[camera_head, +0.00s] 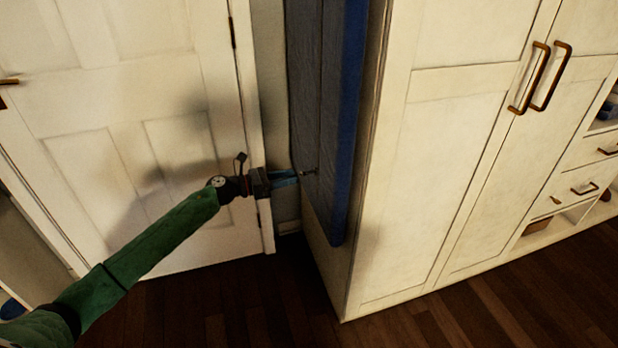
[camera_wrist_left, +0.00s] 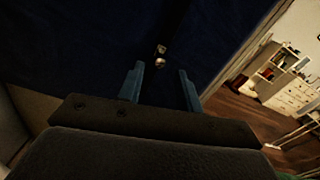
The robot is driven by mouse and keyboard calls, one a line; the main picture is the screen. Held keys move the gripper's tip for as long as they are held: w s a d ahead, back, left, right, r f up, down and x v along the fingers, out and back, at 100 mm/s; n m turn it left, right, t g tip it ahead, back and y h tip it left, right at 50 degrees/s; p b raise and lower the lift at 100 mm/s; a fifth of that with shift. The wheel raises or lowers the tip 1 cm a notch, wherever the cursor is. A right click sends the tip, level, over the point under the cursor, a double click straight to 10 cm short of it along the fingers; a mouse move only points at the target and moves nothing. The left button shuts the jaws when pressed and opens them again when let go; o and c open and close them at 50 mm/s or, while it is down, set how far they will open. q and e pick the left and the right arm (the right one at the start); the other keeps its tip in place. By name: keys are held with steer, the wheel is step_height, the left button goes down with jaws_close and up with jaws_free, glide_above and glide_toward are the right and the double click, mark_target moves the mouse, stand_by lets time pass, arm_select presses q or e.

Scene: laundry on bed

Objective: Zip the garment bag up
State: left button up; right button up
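The dark blue garment bag (camera_head: 345,120) hangs upright along the side of the white wardrobe, in the gap by the door. In the head view a small zip pull (camera_head: 311,172) shows on its front, low down. In the left wrist view the bag (camera_wrist_left: 90,45) fills the upper left, and the metal zip pull (camera_wrist_left: 160,57) lies just beyond the fingertips. My left gripper (camera_head: 298,175) reaches in from the left at the pull's height. In the wrist view its blue fingers (camera_wrist_left: 160,78) stand apart with nothing between them. My right gripper is not in view.
A white panelled door (camera_head: 140,130) stands to the left of the bag. The white wardrobe (camera_head: 450,150) with brass handles is to the right. The dark wooden floor (camera_head: 240,310) is clear in front.

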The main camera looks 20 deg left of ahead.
mark_target(306, 173)
arm_select(q)
steer(key=shift+x, duration=3.05)
steer(key=shift+c, duration=0.4)
jaws_close()
